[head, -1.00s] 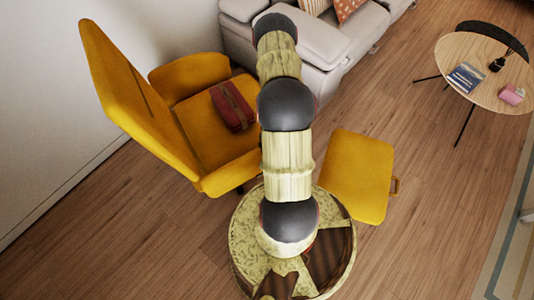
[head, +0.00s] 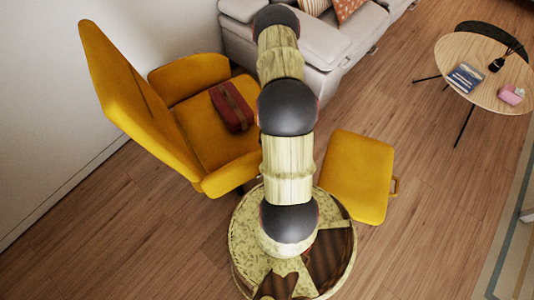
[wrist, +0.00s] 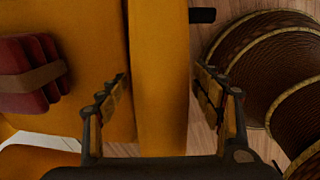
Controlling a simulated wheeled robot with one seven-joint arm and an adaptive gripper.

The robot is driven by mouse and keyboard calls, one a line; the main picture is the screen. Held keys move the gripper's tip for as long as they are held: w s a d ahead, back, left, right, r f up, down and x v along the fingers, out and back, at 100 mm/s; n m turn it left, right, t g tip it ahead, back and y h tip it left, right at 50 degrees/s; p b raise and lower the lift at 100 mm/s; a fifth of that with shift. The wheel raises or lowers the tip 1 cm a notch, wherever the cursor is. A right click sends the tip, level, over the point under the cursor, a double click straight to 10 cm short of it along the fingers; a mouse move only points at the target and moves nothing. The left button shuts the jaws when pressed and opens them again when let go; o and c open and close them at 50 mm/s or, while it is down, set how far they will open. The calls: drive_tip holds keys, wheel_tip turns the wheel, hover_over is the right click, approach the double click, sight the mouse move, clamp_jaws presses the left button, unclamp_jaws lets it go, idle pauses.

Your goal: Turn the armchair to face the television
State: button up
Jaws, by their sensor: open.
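The yellow armchair (head: 206,128) stands at left in the head view, its tall back on the left near the wall and its seat towards the right. My gripper (wrist: 162,102) is open in the wrist view, with one finger on each side of a yellow padded panel (wrist: 160,60) of the chair, likely its near armrest. Small gaps show beside the panel, and I cannot tell whether either finger touches it. My arm hides the gripper in the head view. The television is not in view.
A red bag (head: 232,107) lies on the seat; it also shows in the wrist view (wrist: 30,72). A yellow footstool (head: 357,175) stands right of my base. A grey sofa (head: 318,48) is behind, and a round table (head: 480,55) at upper right. Wooden floor between is free.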

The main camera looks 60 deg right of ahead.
drive_tip(key=r, duration=0.6)
drive_tip(key=s+r, duration=0.1)
drive_tip(key=r, duration=0.1)
drive_tip(key=shift+a+r, duration=0.2)
drive_tip(key=shift+r, duration=0.2)
